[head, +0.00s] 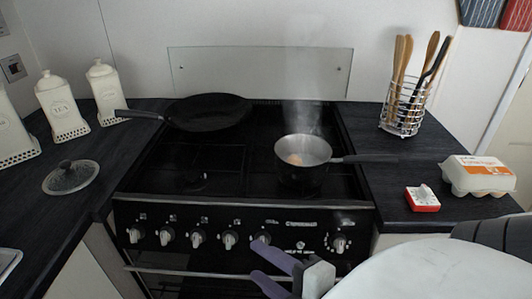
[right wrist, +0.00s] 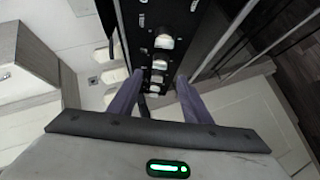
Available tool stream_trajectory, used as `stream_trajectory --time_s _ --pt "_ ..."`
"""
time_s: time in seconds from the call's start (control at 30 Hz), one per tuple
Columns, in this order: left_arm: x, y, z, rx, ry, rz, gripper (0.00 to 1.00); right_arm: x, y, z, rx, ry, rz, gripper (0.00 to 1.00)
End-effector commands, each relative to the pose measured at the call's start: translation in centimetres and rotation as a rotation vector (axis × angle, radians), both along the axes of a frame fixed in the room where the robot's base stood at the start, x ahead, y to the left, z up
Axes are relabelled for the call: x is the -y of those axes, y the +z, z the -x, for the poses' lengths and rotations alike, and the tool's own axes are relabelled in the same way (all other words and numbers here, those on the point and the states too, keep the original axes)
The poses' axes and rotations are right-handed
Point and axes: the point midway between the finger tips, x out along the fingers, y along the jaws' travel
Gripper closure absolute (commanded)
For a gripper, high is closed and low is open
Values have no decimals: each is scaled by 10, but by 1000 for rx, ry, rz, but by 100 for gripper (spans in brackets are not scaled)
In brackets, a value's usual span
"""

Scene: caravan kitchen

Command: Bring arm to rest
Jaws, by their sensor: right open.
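My right gripper (head: 272,265) is in front of the stove's control panel, low in the head view, with its two purple fingers apart and nothing between them. In the right wrist view the open fingers (right wrist: 152,98) point toward the row of stove knobs (right wrist: 160,62). I cannot tell whether a finger touches a knob. My right arm's white link fills the bottom right of the head view. My left gripper is not in view.
A steaming saucepan (head: 318,152) holding something orange-brown and a black frying pan (head: 210,112) sit on the stove (head: 190,165). A glass lid (head: 70,178) lies on the left counter. A red-and-white timer (head: 422,199), egg carton (head: 478,176) and utensil holder (head: 402,118) stand right.

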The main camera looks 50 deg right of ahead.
Motion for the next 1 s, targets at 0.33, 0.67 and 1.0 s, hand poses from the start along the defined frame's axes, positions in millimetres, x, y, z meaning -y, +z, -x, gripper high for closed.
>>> stream_trajectory --time_s 0.33,0.67,1.0 --pt "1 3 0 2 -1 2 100 -1 2 6 0 1 -1 55" --pt "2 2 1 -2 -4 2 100 -1 2 6 0 0 -1 55" --pt "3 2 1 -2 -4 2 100 -3 -109 14 -268 -127 -223 55"
